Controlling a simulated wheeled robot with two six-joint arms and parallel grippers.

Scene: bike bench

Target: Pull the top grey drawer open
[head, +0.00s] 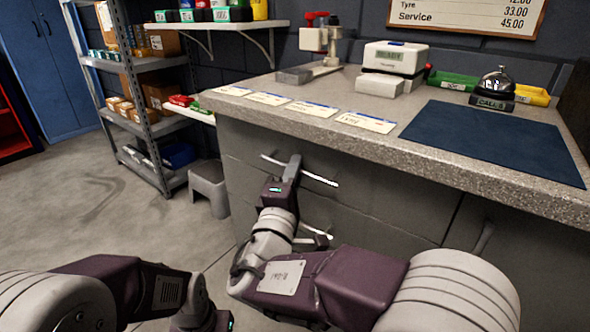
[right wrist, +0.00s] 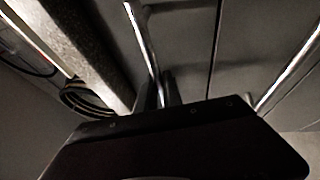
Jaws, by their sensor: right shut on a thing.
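The top grey drawer (head: 375,205) is in the bench front, just under the worktop. Its front looks flush with the cabinet, with no clear gap showing. Its silver bar handle (head: 318,178) runs across the front; it also shows in the right wrist view (right wrist: 142,38). My right gripper (head: 294,163) is shut on this handle near its middle, and its fingers hide part of the bar. In the right wrist view the bar runs down to the fingers (right wrist: 162,98). My left gripper (head: 222,322) is low at the bottom edge, away from the drawer, its fingers out of frame.
A lower drawer handle (head: 318,234) sits beneath my right gripper, partly hidden by my arm. The worktop (head: 440,158) overhangs the drawers. A grey step stool (head: 209,188) stands left of the bench. The floor (head: 75,205) at left is clear.

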